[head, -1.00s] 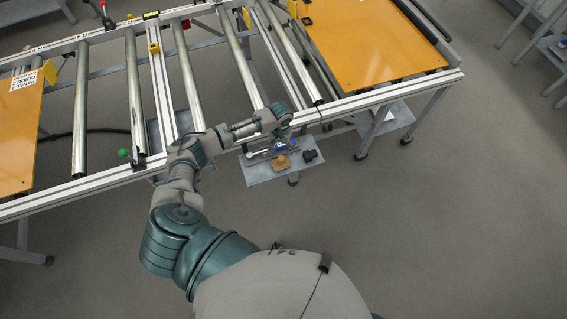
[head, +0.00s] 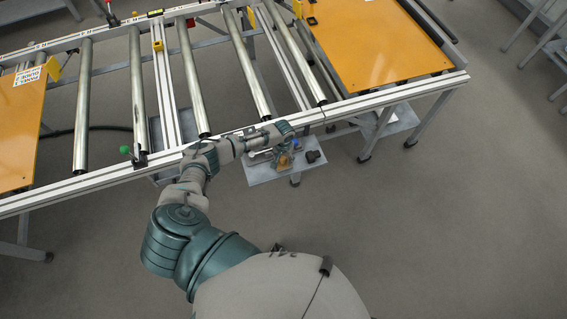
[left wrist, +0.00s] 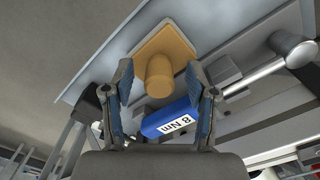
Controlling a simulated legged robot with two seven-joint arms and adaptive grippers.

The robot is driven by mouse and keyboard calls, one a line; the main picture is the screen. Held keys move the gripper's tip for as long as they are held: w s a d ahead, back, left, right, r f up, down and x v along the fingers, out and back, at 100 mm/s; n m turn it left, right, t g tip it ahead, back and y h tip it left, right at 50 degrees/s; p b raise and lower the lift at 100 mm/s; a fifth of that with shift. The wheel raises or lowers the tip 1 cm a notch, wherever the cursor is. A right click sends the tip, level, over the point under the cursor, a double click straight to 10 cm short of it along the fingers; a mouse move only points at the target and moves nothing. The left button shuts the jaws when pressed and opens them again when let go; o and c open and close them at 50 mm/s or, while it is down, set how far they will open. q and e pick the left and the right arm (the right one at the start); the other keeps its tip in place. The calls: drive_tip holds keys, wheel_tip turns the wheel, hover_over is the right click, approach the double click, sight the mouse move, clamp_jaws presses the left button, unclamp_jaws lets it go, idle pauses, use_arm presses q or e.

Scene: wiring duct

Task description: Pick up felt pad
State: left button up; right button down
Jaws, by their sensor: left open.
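The felt pad, a tan square with a round knob on top, lies on the small grey shelf in the left wrist view (left wrist: 180,43). In the head view it is mostly covered by my left gripper (head: 285,158). In the left wrist view my left gripper (left wrist: 158,82) is open, with its fingertips on either side of the pad's knob. Nothing is held between them. Whether the fingers touch the knob cannot be told. My right gripper is not in view.
The grey shelf (head: 262,175) sits below the conveyor frame's edge (head: 350,103). A blue tool part marked 8 Nm (left wrist: 168,122) and a metal rod (left wrist: 274,68) lie close beside the pad. A black knob-like object (head: 313,157) stands on its right. Floor in front is clear.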

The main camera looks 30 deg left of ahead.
sight(283, 161)
use_arm(q)
clamp_jaws()
drive_tip(key=shift+r, duration=0.6)
wheel_tip(283, 161, up, 2)
drive_tip(key=shift+r+p, duration=0.1)
drive_tip(key=shift+p, duration=0.2)
drive_tip(key=shift+s+d+r, duration=0.15)
drive_tip(key=shift+s+d, duration=0.25)
drive_tip(key=shift+s, duration=0.2)
drive_tip(key=s+d+r+p, duration=0.1)
drive_tip(key=s+d, duration=0.7)
drive_tip(key=s, duration=0.4)
drive_tip(key=shift+d+r+p, duration=0.15)
drive_tip(key=shift+d+p, duration=0.05)
drive_tip(key=shift+p, duration=0.2)
